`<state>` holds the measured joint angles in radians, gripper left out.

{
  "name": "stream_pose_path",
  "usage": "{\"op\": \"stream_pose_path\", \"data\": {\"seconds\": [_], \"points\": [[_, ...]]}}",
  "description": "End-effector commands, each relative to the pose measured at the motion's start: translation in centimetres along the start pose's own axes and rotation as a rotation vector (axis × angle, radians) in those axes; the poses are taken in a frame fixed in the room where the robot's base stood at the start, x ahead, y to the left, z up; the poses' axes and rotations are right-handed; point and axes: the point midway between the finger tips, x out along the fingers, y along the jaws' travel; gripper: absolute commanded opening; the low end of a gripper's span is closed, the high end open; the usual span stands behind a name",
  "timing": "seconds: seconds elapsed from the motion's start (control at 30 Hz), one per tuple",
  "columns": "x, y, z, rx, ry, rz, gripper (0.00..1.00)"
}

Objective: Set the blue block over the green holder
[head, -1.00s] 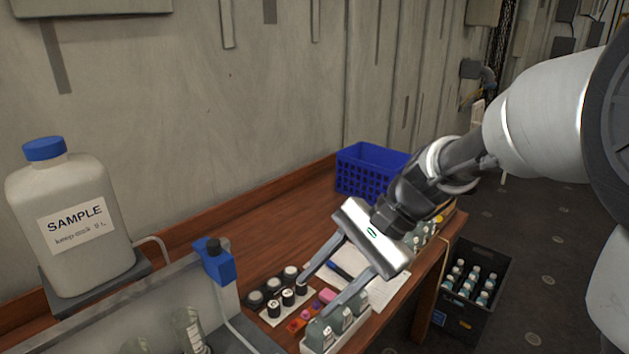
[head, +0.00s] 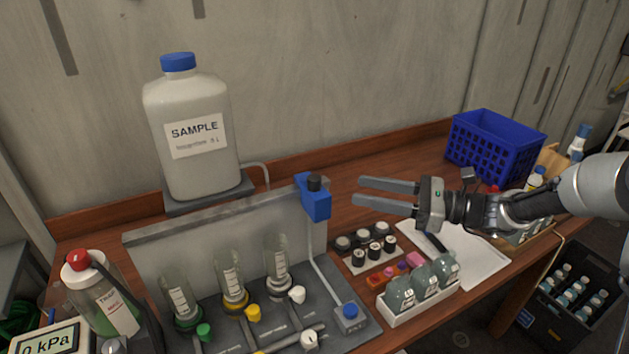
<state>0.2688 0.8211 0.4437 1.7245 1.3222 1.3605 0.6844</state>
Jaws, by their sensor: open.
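The blue block (head: 314,197), with a black knob on top, sits at the right end of the upright grey panel's top edge (head: 220,212). It is above and to the right of the clear tube with the white tap. The green holder (head: 187,322) is the green-ringed seat under the leftmost clear tube, with a green tap (head: 204,331) beside it. My gripper (head: 361,193) is open and empty. Its two fingers point left toward the blue block, with a gap between the fingertips and the block.
A large SAMPLE bottle (head: 190,135) stands behind the panel on a dark shelf (head: 209,193). A yellow-ringed holder (head: 236,304) sits to the right of the green one. A rack of flasks (head: 418,304), dark-capped vials (head: 374,242) and a blue crate (head: 492,150) are on the right.

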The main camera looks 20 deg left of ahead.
Motion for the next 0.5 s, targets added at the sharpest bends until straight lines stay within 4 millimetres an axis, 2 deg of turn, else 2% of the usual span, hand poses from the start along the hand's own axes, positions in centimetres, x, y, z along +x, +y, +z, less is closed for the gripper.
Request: {"op": "stream_pose_path", "data": {"seconds": [0.03,0.3,0.5], "points": [[1.3,0.1,0.0,0.001,0.000,0.004,0.43],[7.2,0.2,0.0,0.000,0.001,0.004,0.43],[10.6,0.1,0.0,0.000,0.001,0.002,0.43]]}}
